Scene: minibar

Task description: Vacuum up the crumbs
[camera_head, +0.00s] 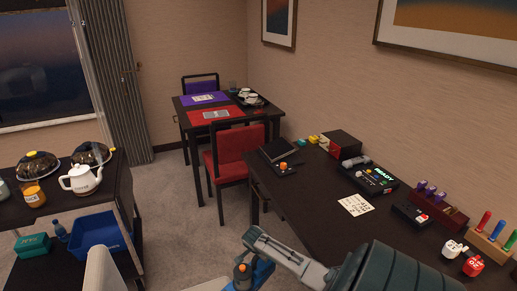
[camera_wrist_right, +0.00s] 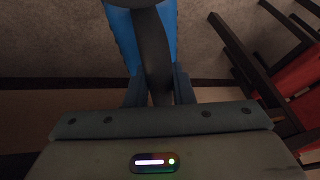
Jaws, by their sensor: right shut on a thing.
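A blue vacuum with a dark handle (camera_wrist_right: 150,45) is at the top middle of the right wrist view. My right gripper (camera_wrist_right: 159,88) is shut on the dark handle, with a finger on each side. In the head view the blue body (camera_head: 262,274) shows at the bottom middle, below my right arm, partly cut off by the frame edge. It is held in the air over the floor, beside the long dark desk. I cannot make out any crumbs in either view. My left gripper is not in view.
The long dark desk (camera_head: 316,204) on the right carries a console (camera_head: 368,178), a note card (camera_head: 356,205) and other small things. A red chair (camera_head: 230,166) stands at the dining table. A cart with a teapot (camera_head: 81,180) is at left. Carpet (camera_head: 178,222) lies clear between.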

